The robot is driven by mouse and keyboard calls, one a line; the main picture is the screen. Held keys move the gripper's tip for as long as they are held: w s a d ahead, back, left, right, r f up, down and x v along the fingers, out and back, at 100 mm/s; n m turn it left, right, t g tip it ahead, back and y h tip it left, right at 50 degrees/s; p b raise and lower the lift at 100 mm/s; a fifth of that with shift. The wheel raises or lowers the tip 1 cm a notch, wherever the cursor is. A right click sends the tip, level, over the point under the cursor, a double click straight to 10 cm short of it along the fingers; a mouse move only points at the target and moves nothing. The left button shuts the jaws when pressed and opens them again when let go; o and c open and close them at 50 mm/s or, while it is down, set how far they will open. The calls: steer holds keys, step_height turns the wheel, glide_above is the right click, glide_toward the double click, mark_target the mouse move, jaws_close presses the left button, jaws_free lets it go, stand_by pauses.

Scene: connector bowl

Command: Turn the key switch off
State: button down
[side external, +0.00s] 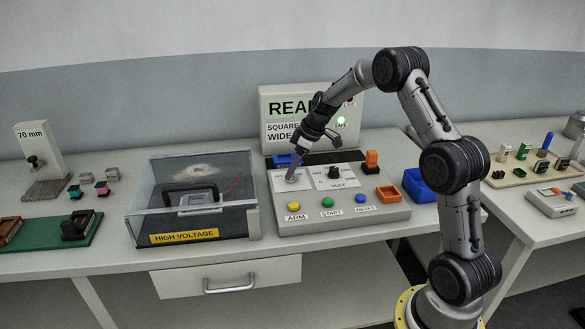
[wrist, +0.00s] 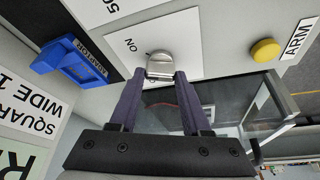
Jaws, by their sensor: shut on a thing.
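The key switch (wrist: 160,58) is a small silver knob on a white plate (wrist: 120,48) with an "ON" label beside it. It also shows in the side view (side external: 291,179), at the left of the sloped grey control panel (side external: 350,215). My gripper (wrist: 162,76) reaches down to it with purple fingers on either side of the key, shut on it. In the side view, my gripper (side external: 294,172) is at the switch and partly covers it. I cannot read an "OFF" label in the wrist view.
A yellow ARM button (side external: 294,206), green START button (side external: 327,202) and blue RESET button (side external: 361,198) sit along the panel's front. A black knob (side external: 334,172) is right of the switch. A clear HIGH VOLTAGE box (side external: 185,238) stands close on the left.

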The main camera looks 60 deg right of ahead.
steer(key=n+y, duration=0.1)
steer(key=n, duration=0.2)
steer(key=shift+w+d+n+g, duration=0.1)
steer(key=shift+d+n+g, duration=0.05)
steer(key=shift+n+g, duration=0.25)
steer(key=n+g+y, duration=0.1)
steer(key=n, duration=0.2)
steer(key=shift+n, duration=0.3)
steer(key=n+g, duration=0.1)
steer(key=n, duration=0.2)
steer(key=n+g, duration=0.1)
steer(key=n, duration=0.2)
steer(key=shift+w+d+y, duration=0.1)
steer(key=shift+w+y, duration=0.1)
steer(key=shift+y, duration=0.1)
steer(key=shift+c, duration=1.8)
jaws_free()
steer(key=v, duration=1.2)
steer(key=shift+w, duration=0.25)
